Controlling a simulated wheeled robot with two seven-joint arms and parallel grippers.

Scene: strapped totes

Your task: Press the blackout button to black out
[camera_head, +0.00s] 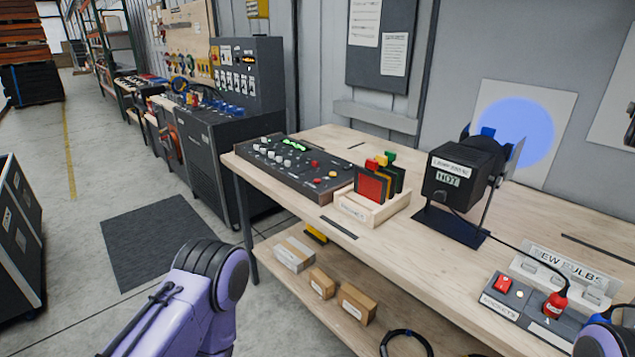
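A dark control console (290,165) lies on the far left end of the wooden table. It has pale knobs, a green lit display (294,144), a red button (315,164) and a yellow button (333,174). Its labels are too small to read, so I cannot tell which is the blackout button. A purple link of my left arm (205,290) shows at the bottom, before the table. A bit of my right arm (603,342) shows at the lower right corner. Neither gripper is in view.
A lamp (463,172) reading HOT stands on the table, with a blue disc of light (515,132) on the wall board. Coloured filters stand in a wooden holder (372,207). A grey box (525,310) with a red switch is at right. Cartons lie on the lower shelf.

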